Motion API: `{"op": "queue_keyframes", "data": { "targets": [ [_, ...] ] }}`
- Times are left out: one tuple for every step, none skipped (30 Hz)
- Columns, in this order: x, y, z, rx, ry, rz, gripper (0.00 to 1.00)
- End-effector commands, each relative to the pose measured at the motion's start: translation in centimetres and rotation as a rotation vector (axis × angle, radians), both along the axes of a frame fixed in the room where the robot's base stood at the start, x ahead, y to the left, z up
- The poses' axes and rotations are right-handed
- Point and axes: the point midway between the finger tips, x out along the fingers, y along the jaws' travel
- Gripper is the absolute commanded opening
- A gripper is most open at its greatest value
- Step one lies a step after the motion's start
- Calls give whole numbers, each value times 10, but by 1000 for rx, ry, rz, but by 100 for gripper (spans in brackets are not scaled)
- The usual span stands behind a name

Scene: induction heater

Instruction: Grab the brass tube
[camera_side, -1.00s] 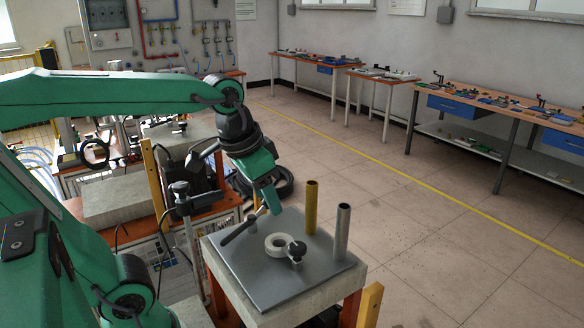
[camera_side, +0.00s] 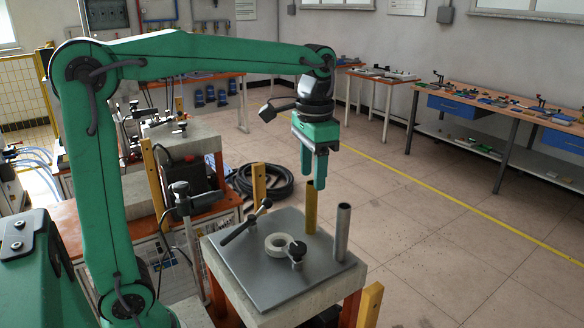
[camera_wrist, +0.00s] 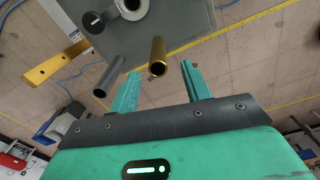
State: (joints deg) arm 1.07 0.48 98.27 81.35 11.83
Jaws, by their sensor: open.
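The brass tube (camera_side: 311,210) stands upright near the back edge of the grey plate (camera_side: 240,275). In the side view my gripper (camera_side: 313,180) points down just above its top. In the wrist view the brass tube (camera_wrist: 158,55) shows between my two green fingers (camera_wrist: 160,70), a little nearer the left one. The fingers are apart with nothing held. In the side view they appear just above the tube's rim; I cannot tell whether the tips reach below it.
A grey metal tube (camera_side: 342,232) stands close on the right of the brass tube. A white ring (camera_side: 276,246), a black-knobbed clamp (camera_side: 297,251) and a black lever (camera_side: 240,228) are on the plate. A wooden post (camera_side: 259,184) rises behind the plate. The air above is clear.

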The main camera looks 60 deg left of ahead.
Motion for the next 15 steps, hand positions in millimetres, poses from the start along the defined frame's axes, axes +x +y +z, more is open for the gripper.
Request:
{"op": "queue_keyframes", "data": {
  "targets": [
    [0,0,-1,0,0,0,48],
    [0,0,-2,0,0,0,48],
    [0,0,-3,0,0,0,48],
    [0,0,-5,0,0,0,48],
    [0,0,-7,0,0,0,48],
    [0,0,-11,0,1,0,48],
    [0,0,-13,0,1,0,48],
    [0,0,-16,0,0,0,48],
    [0,0,-19,0,0,0,48],
    [-1,0,-21,0,0,0,48],
    [-1,0,-23,0,0,0,48],
    [-1,0,-25,0,-1,0,48],
    [-1,0,-26,0,-1,0,48],
    [-1,0,-26,0,-1,0,48],
    [0,0,-26,0,-2,0,48]
  ]
}}
